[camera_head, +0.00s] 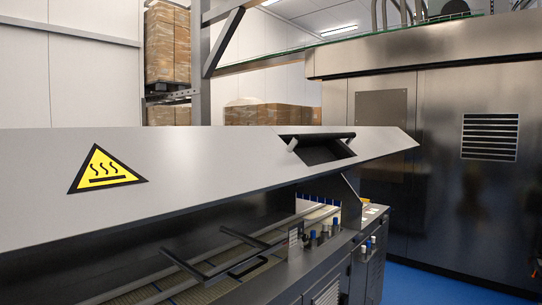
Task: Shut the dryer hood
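The dryer hood (220,160) is a long grey metal panel with a yellow hot-surface warning sign (105,170). It stands raised, with an open gap between its lower edge and the dryer body (335,262). A dark handle (320,136) sits in a recess near the hood's right end. Inside the gap I see rails and a mesh-like belt (145,293), partly hidden by the hood. My gripper is not in view.
Small blue-capped knobs or bottles (313,238) stand along the dryer's right edge. A large steel cabinet with a vent (490,137) fills the right side. Wrapped boxes (168,45) are stacked behind. Blue floor (440,285) is clear at lower right.

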